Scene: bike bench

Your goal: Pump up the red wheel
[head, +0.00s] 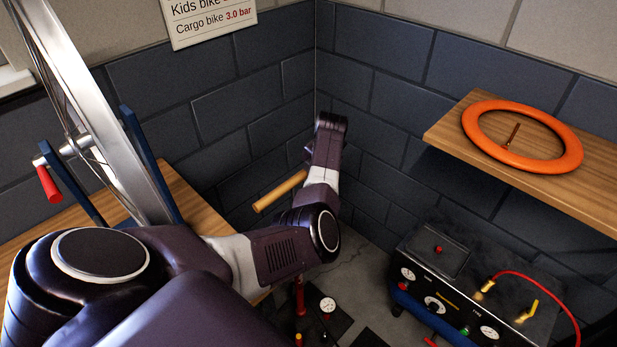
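No wheel with visible red colouring shows in the head view. A wheel with a silver rim (82,90) and thin spokes stands at the left between blue stand posts (150,165), partly out of frame. A floor pump with a round white gauge (328,305) is low in the middle, mostly hidden by my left arm. A wooden bar handle (280,191) shows beside my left forearm; I cannot tell whether it is held. My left arm reaches from the lower left to the middle, its gripper hidden. My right gripper is out of view.
A wall sign (208,20) reads "Cargo bike 3.0 bar". An orange ring (522,137) lies on a wooden shelf (590,200). Below is a dark compressor unit (470,290) with gauges and a red hose (545,281). A wooden bench (190,195) and red lever (48,185) are left.

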